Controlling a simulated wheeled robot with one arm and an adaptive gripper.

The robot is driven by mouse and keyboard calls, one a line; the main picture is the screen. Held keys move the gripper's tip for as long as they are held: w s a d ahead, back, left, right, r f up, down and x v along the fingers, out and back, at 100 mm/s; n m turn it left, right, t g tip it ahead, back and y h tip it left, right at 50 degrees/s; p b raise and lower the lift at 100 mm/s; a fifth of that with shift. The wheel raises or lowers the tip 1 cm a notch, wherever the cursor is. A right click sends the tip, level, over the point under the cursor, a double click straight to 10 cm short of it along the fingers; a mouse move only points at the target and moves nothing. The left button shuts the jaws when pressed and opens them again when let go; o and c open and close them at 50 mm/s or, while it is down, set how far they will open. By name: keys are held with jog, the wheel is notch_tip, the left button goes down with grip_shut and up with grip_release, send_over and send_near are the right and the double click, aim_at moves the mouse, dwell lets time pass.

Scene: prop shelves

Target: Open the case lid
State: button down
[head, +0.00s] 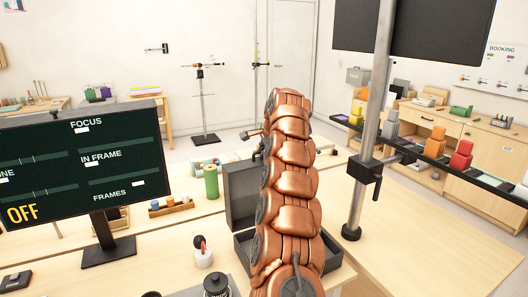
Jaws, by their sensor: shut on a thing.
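The dark grey case (240,242) stands on the wooden table, partly behind my copper arm. Its lid (240,195) stands up, roughly upright, at the back of the case, so the case is open at least in part. My gripper (258,154) shows only as small dark parts at the left side of my arm, by the lid's upper right corner. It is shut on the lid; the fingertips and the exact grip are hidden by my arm.
A dark screen (80,165) stands at the left. A metal post with a clamp (366,170) rises right of my arm. A green cylinder (211,181) and a block tray (171,206) are left of the lid. A small red-topped item (202,252) stands near the front.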

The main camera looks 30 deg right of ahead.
jog(key=shift+w, duration=0.45)
jog(key=c, duration=1.5)
grip_release()
jog(key=shift+d, duration=0.1)
jog(key=shift+s, duration=0.1)
jog(key=v, duration=1.1)
jog(key=shift+s+r, duration=0.25)
jog(key=shift+r, duration=0.1)
